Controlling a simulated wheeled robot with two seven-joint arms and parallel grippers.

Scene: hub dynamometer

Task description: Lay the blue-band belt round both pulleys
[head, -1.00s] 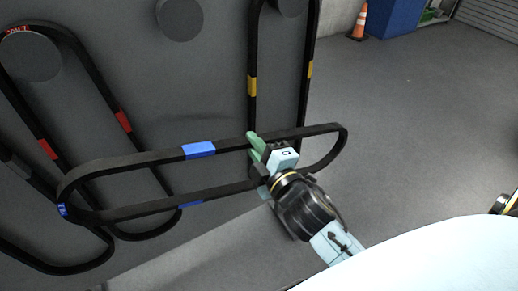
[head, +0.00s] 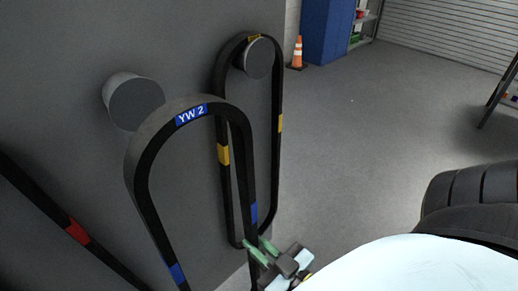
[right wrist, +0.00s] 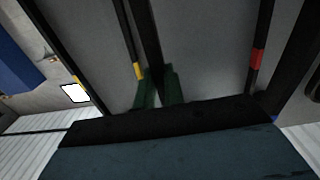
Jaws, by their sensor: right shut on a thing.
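The blue-band belt (head: 145,170), black with blue patches and a "YW 2" label, stands as a tall loop in the head view. Its upper end is in front of and to the right of a bare round grey peg (head: 135,102) on the board, and its lower end is out of frame. My right gripper (head: 258,248), with green fingers, is shut on the right-hand run of the belt. In the right wrist view a dark strip runs up from between the green fingers (right wrist: 158,88). I cannot identify the two pulleys for this belt. My left gripper is not in view.
A yellow-band belt (head: 223,155) hangs from a peg (head: 258,58) close behind the held belt. A red-band belt (head: 77,232) is at lower left. A traffic cone (head: 297,54) and blue cabinet (head: 328,30) stand at the back. The floor right of the board is open.

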